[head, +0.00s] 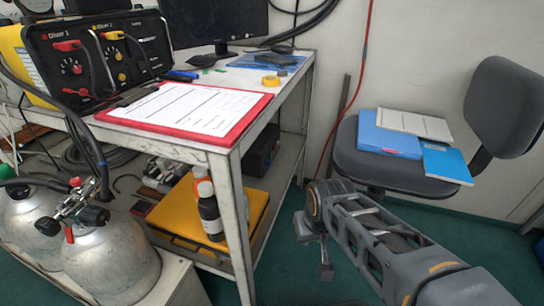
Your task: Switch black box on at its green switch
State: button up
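A black panel box (100,58) in a yellow case stands at the back left of the table, with dials, red and yellow valve handles and the labels Diver 1 and Diver 2. A second, plain black box (262,150) sits on the lower shelf, partly hidden by the table leg. I cannot make out a green switch on either, so I cannot tell which is meant. My gripper (318,248) hangs low right of the table, over the green floor, apart from both boxes. I cannot tell whether its fingers are open or closed; I see nothing in it.
A chair (370,172) with folders stands right. Silver cylinders (112,265) stand lower left. A yellow case (190,210) and bottles (210,212) are on the low shelf. A monitor (215,22) stands behind.

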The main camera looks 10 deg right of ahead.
grip_shut()
jog(key=shift+r, duration=0.1)
dwell(1.2)
